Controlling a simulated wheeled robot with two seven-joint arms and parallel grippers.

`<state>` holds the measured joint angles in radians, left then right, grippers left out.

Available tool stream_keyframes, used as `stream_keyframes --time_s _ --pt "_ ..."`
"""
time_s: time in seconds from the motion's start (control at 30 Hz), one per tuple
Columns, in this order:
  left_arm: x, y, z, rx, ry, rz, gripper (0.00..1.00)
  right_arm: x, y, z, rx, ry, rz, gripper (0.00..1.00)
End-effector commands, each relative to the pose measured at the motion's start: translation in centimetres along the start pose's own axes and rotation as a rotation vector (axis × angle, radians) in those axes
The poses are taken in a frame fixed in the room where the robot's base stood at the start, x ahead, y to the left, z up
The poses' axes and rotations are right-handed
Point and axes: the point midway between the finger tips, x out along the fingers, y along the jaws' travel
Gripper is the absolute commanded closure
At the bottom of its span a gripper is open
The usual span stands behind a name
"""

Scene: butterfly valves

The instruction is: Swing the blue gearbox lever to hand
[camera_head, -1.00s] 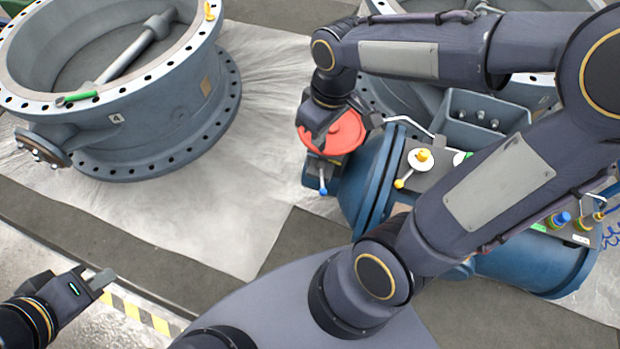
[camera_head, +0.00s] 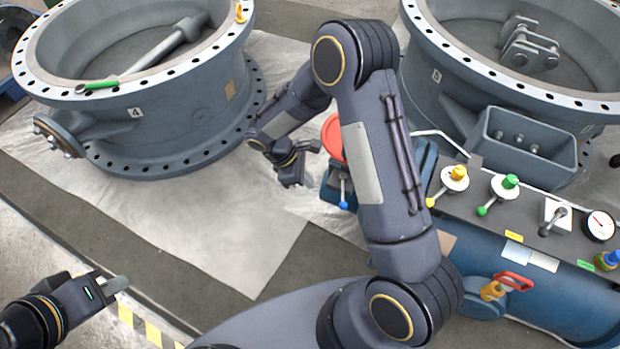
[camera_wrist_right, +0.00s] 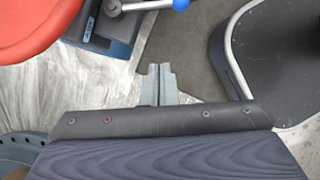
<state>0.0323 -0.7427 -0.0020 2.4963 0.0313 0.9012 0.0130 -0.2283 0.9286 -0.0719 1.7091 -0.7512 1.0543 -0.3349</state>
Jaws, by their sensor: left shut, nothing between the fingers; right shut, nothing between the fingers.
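The gearbox lever (camera_head: 343,188) is a short grey rod with a blue knob. It hangs beside the red handwheel (camera_head: 332,137), partly behind my right arm in the head view. In the right wrist view the blue knob (camera_wrist_right: 181,4) is cut off at the top edge, and the red handwheel (camera_wrist_right: 50,28) fills the upper left corner. My right gripper (camera_head: 306,180) is shut and empty, left of the lever and apart from it; its fingers (camera_wrist_right: 158,82) point towards the lever side. My left gripper (camera_head: 115,285) is shut and empty at lower left, far from the lever.
A blue machine carries a panel with a yellow-knobbed lever (camera_head: 453,179), a green-knobbed lever (camera_head: 503,188) and a gauge (camera_head: 599,225). Large grey valve bodies stand at upper left (camera_head: 180,110) and upper right (camera_head: 450,95). The pale sheet (camera_head: 215,230) between is clear.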

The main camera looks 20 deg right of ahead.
Motion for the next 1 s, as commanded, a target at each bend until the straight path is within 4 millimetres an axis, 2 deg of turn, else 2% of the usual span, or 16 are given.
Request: stream_keyframes --time_s 0.03,0.3,0.4,0.6,1.0 --pt "0.4 -0.2 0.2 0.000 0.000 0.000 1.00 1.5 -0.1 0.0 -0.001 -0.005 -0.005 1.00" --pt "1.4 -0.6 0.7 0.000 0.000 0.000 1.00 7.2 -0.1 0.0 0.000 -0.003 -0.005 1.00" --pt "1.2 -0.6 0.6 0.000 0.000 0.000 1.00 7.2 0.0 1.8 0.004 0.000 -0.003 1.00" --pt "1.3 -0.6 0.7 0.000 0.000 0.000 1.00 7.7 -0.1 3.6 0.002 0.000 -0.002 1.00" --pt "1.3 -0.6 0.7 0.000 0.000 0.000 1.00 7.8 -0.1 3.9 0.000 0.000 -0.002 1.00"
